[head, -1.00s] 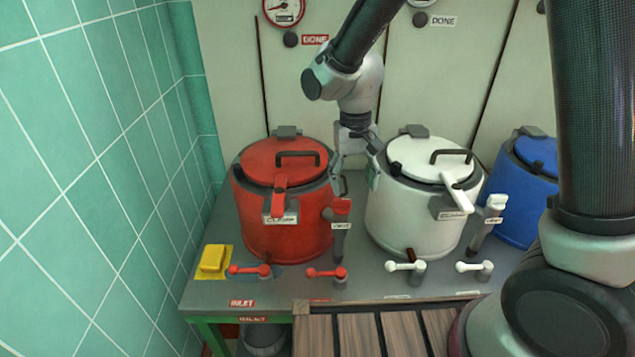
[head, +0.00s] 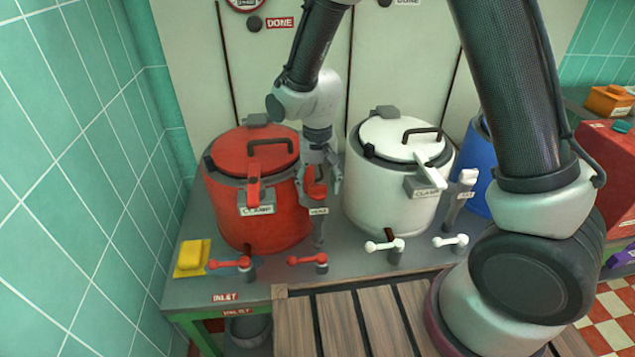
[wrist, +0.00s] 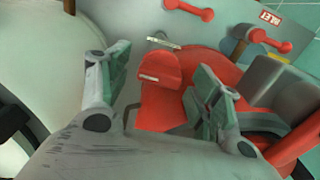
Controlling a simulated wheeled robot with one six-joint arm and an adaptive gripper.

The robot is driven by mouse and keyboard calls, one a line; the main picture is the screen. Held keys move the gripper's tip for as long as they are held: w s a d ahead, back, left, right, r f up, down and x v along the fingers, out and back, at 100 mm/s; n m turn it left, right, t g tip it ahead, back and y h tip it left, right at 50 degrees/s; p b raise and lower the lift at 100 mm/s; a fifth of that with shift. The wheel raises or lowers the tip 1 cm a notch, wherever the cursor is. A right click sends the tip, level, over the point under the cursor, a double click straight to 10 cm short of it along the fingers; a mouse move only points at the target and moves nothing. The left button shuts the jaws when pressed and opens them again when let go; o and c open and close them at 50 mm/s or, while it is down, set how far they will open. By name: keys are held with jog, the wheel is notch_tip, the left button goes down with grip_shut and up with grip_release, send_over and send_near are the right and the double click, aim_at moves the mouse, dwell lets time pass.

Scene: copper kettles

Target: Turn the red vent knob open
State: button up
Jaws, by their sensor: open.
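The red vent knob (head: 317,192) sits on a grey post with a VENT label, at the right side of the red kettle (head: 275,222). In the wrist view the knob (wrist: 160,70) shows as a red block with a pale mark, between my two fingers. My gripper (head: 320,188) points down over the knob, with a finger on either side of it. The jaws (wrist: 163,72) are open and gaps show beside the knob. The fingers partly hide the knob in the head view.
The white kettle (head: 386,195) stands close to the right of my gripper, with its own white vent knob (head: 468,177). Red lever handles (head: 308,260) stand in front of the red kettle. A yellow sponge-like block (head: 192,259) lies at the bench's left.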

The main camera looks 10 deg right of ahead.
jog(key=c, duration=1)
jog(key=shift+n, duration=0.3)
jog(key=n, duration=0.3)
jog(key=shift+n, duration=0.4)
jog(key=n, duration=0.4)
jog(key=shift+n, duration=0.3)
jog(key=n, duration=0.4)
jog(key=shift+n, duration=2.5)
